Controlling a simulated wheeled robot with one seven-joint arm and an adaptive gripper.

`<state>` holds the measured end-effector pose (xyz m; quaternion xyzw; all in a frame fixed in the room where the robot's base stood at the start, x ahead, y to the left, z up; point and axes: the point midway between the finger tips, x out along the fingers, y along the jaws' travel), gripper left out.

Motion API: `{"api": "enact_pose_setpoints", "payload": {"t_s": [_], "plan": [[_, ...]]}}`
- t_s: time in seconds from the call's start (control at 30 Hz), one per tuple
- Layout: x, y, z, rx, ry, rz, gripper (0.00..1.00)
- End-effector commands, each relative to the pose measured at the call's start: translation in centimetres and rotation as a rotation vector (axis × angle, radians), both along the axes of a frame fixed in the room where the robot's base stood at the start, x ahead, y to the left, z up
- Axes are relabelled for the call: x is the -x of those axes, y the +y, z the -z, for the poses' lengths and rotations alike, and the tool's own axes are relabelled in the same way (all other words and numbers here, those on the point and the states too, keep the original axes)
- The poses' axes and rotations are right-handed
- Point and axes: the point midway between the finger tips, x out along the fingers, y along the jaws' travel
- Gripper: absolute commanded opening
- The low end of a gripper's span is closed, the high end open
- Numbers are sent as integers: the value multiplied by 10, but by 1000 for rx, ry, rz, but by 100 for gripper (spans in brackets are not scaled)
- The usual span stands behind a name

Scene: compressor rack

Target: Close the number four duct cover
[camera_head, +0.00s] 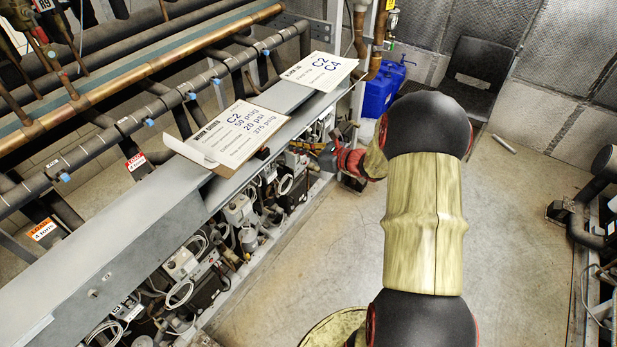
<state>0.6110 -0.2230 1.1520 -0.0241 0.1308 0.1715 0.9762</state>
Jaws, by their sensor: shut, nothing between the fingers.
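A long grey duct (110,255) runs along the top of the compressor rack, from the lower left toward the upper middle. Its grey cover sections show along the top, and I cannot read a number four on any of them. A far grey section (283,97) lies between two paper cards. My gripper (327,158) is at the rack's right side near its far end, just below the duct's edge. It is small and dark in this view, shut and empty. I cannot tell whether it touches the duct or a cover.
White cards (235,135) and (318,72) lie on the duct. Wiring and valves (240,210) crowd the rack's side below. Pipes (130,125) run along the left. Blue containers (378,97) stand beyond my arm.

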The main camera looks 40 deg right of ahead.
Motion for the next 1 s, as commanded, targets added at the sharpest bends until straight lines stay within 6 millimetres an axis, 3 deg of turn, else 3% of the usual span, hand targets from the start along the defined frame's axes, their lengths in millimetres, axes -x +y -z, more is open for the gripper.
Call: {"api": "enact_pose_setpoints", "payload": {"t_s": [0.03,0.4,1.0], "plan": [[-5,3,-9,16,32,-4,0],[-29,12,-21,7,27,-2,0],[-36,13,-26,6,24,0,0]]}}
